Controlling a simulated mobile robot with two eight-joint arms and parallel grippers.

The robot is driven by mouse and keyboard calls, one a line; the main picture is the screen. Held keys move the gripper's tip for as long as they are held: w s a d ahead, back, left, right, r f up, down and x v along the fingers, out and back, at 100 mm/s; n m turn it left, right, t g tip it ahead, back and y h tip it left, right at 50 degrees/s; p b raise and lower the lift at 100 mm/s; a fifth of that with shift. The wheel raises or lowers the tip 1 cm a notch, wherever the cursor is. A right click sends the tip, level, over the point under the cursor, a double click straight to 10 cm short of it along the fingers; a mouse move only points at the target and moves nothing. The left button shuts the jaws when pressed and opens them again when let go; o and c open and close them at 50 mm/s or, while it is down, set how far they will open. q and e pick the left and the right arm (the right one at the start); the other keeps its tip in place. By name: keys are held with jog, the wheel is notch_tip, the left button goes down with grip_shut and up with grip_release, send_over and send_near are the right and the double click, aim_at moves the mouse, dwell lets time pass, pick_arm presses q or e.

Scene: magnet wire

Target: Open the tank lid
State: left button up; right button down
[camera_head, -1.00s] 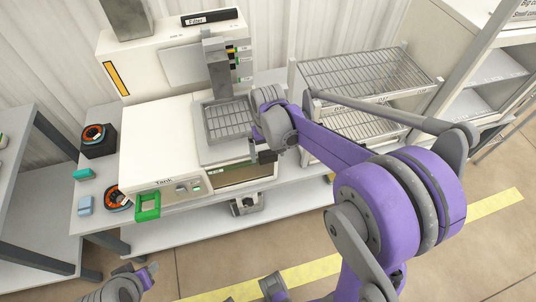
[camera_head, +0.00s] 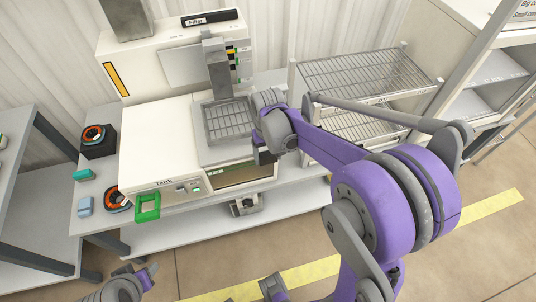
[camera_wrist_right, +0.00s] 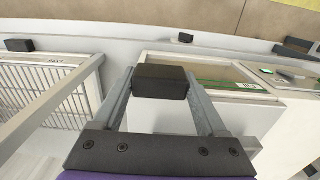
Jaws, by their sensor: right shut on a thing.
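The white tank unit (camera_head: 140,176), labelled "Tank", stands on the bench at centre left. Its broad white top (camera_head: 158,138) looks flat and level. A dark panel with a green strip (camera_head: 238,176) is at its right front, and also shows in the right wrist view (camera_wrist_right: 205,72). My right gripper (camera_head: 264,156) is at the right edge of the unit, beside this panel.
A metal basket (camera_head: 226,120) sits on the unit below a grey column (camera_head: 217,65). Wire racks (camera_head: 365,75) stand close to the right of my right gripper. Wire spools (camera_head: 117,198) lie on the bench at left.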

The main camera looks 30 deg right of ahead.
jog(key=shift+a, duration=0.1)
jog(key=w+a, duration=0.1)
jog(key=a, duration=0.6)
jog(key=w+a, duration=0.2)
jog(key=a, duration=0.5)
jog(key=w+a+b, duration=0.1)
jog(key=w+a, duration=0.1)
jog(key=a, duration=0.5)
jog(key=shift+w+a, duration=0.15)
jog(key=shift+a, duration=0.15)
grip_release()
notch_tip(320, 180, up, 11)
jog(key=p, duration=0.1)
jog(key=shift+f, duration=0.1)
